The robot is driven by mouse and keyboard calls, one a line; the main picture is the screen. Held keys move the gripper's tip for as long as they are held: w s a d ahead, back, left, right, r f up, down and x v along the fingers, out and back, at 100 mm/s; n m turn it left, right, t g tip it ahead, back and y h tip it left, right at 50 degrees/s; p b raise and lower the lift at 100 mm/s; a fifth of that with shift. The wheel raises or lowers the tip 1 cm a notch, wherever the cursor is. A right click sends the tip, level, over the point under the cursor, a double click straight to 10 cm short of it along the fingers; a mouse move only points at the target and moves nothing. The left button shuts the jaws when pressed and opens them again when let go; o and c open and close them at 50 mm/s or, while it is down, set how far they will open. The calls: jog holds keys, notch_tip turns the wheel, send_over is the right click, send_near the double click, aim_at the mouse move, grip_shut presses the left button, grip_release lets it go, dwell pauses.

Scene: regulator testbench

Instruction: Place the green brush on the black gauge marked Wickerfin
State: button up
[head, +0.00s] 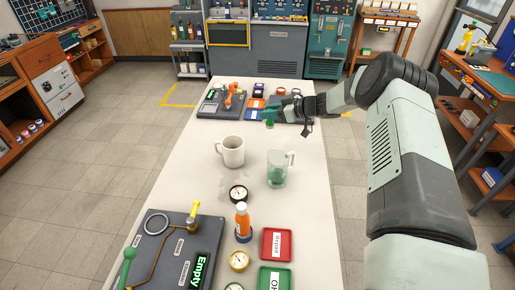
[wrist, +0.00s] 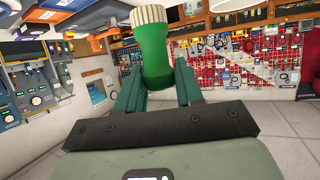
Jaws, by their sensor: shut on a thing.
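My gripper (head: 269,114) is over the far part of the white table in the head view. In the wrist view my gripper (wrist: 158,88) is shut on the green brush (wrist: 155,58), whose pale ribbed end points to the top of the picture. Only a small green part of the brush (head: 270,125) shows in the head view. A black gauge (head: 238,193) with a white dial lies mid-table, nearer the camera and apart from my gripper. Its marking is too small to read.
A white mug (head: 230,152) and a clear greenish mug (head: 278,170) stand between my gripper and the black gauge.

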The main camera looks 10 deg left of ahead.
notch_tip(320, 180, up, 12)
jog(key=r, duration=0.1)
send_over(238, 192)
jog(key=shift+f, duration=10.35)
